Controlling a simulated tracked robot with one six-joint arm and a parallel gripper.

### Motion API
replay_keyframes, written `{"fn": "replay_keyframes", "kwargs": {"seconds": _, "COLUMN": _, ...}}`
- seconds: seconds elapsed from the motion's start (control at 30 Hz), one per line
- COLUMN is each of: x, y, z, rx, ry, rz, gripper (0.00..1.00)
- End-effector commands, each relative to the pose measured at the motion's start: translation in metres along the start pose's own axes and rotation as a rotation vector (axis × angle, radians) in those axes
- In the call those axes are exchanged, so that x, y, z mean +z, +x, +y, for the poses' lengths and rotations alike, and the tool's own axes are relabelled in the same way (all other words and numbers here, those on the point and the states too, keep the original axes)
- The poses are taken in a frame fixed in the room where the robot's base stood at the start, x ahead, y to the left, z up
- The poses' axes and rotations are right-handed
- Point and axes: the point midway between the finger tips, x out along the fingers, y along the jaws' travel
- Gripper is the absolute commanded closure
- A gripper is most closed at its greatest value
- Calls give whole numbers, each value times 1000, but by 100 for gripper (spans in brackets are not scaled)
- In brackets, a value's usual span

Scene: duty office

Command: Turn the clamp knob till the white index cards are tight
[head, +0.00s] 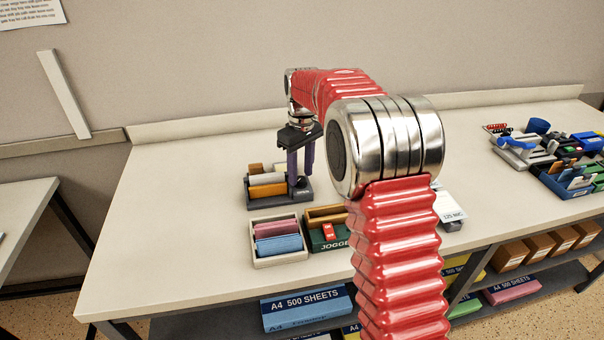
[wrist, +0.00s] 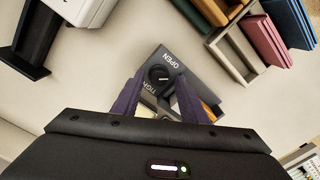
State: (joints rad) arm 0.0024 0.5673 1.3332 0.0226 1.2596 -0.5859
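The clamp (head: 262,203) is a dark grey base with upright stacks in white and orange on it. A white stack (head: 266,179), likely the index cards, stands in it. In the wrist view a round black knob (wrist: 160,74) with a white mark sits on the clamp's plate, beside the word OPEN and a partly hidden word, likely TIGHT. My gripper (head: 300,172) points down over the clamp's right end. Its two purple fingers are apart and empty; in the wrist view the knob shows between the fingertips (wrist: 158,80). Contact with the knob cannot be told.
A cream tray (head: 280,262) with pink and blue stacks stands in front of the clamp. A green JOGGER box (head: 318,246) is right of it. Blue trays and small goods (head: 565,175) fill the right end. The bench (head: 170,220) is clear to the left.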

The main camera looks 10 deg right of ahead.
Motion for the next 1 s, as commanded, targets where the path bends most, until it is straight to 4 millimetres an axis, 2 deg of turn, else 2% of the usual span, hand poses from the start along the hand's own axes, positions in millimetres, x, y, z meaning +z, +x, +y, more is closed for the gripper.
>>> {"fn": "replay_keyframes", "kwargs": {"seconds": 0.03, "x": -2, "y": -10, "z": -1, "rx": 5, "ry": -3, "rz": 8, "gripper": 58}}
{"fn": "replay_keyframes", "kwargs": {"seconds": 0.2, "x": -2, "y": -34, "z": 1, "rx": 10, "ry": -1, "rz": 10, "gripper": 58}}
{"fn": "replay_keyframes", "kwargs": {"seconds": 0.43, "x": -1, "y": -58, "z": 2, "rx": 12, "ry": 0, "rz": 10, "gripper": 58}}
{"fn": "replay_keyframes", "kwargs": {"seconds": 1.0, "x": 2, "y": -68, "z": 2, "rx": 15, "ry": 4, "rz": 13, "gripper": 58}}
